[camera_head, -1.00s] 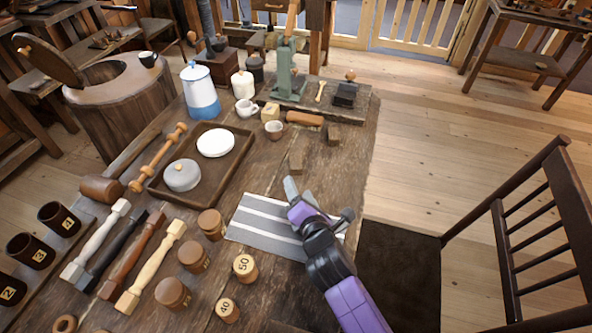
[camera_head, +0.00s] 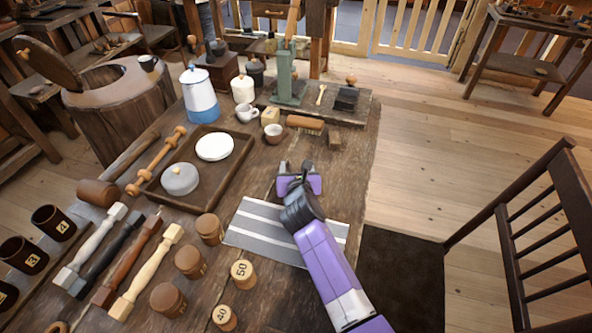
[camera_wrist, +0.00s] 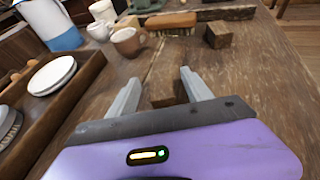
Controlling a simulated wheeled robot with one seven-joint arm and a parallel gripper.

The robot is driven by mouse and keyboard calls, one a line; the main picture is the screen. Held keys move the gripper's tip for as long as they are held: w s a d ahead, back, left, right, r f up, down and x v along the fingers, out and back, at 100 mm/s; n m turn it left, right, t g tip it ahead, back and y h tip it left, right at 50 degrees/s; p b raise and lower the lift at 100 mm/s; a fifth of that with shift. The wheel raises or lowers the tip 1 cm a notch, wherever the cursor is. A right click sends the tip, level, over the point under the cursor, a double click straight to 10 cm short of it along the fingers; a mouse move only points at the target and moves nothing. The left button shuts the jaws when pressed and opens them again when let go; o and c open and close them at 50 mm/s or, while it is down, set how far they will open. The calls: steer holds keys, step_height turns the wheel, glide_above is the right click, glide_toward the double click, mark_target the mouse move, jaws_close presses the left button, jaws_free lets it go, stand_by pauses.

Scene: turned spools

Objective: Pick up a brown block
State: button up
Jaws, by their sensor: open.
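A small brown block (camera_wrist: 168,91) lies on the table between the fingers of my gripper (camera_wrist: 160,77) in the wrist view, partly hidden by the gripper body. The fingers are open, one on each side of it; I cannot tell whether they touch it. In the head view my gripper (camera_head: 294,166) is low over the table and largely hides this block. A second brown block (camera_head: 335,142) sits farther back near the right table edge; it also shows at the upper right of the wrist view (camera_wrist: 218,34).
A brush (camera_head: 305,123) and a cup (camera_head: 274,133) stand behind my gripper. A tray (camera_head: 241,165) with a white plate and a grey lidded dish is to the left. A striped cloth (camera_head: 262,237) lies under my arm. Bare table lies around the near block.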

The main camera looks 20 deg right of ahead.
steer(key=shift+x, duration=1)
jaws_close()
steer(key=shift+r, duration=0.1)
